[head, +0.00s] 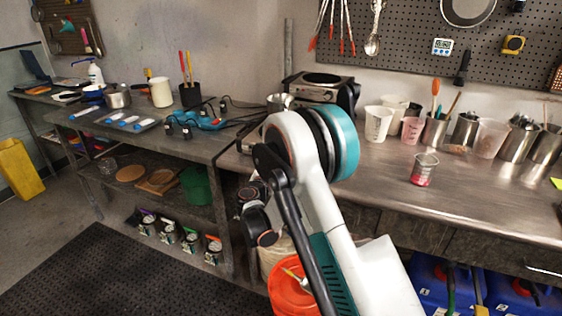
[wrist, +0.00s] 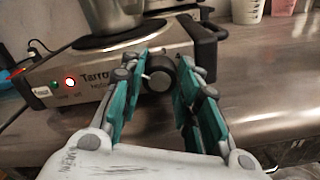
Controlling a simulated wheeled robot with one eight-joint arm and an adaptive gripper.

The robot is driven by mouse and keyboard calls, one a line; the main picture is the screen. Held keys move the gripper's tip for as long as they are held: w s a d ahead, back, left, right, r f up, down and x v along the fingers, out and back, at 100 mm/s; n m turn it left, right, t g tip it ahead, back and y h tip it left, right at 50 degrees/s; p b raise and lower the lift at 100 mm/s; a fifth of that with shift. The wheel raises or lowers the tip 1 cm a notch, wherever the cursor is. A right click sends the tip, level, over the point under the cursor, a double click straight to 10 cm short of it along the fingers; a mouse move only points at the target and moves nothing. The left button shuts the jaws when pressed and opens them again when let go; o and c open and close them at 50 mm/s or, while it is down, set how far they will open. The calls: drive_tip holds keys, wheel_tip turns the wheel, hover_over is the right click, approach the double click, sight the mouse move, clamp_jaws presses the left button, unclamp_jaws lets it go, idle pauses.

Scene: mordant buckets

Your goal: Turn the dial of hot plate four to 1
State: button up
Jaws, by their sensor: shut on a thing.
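In the wrist view a hot plate (wrist: 115,66) with a brushed metal front shows the word "Tarro", partly hidden. Its round black dial (wrist: 160,72) sits at the right of the front. My gripper (wrist: 168,78) has its teal fingers on both sides of the dial and is shut on it. A small white mark shows at the dial's left side; I cannot read the setting or the plate's number. In the head view my arm hides the gripper and dial.
A steel pot (wrist: 112,14) stands on this hot plate. A black handle (wrist: 205,32) juts out at its right. In the head view another hot plate (head: 322,80) stands behind, its top empty. Cups (head: 378,122) and a small jar (head: 424,170) stand on the counter to the right.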

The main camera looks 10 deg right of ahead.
idle(0.4)
drive_tip(key=o, duration=1.1)
drive_tip(key=shift+c, duration=0.2)
drive_tip(key=v, duration=1.2)
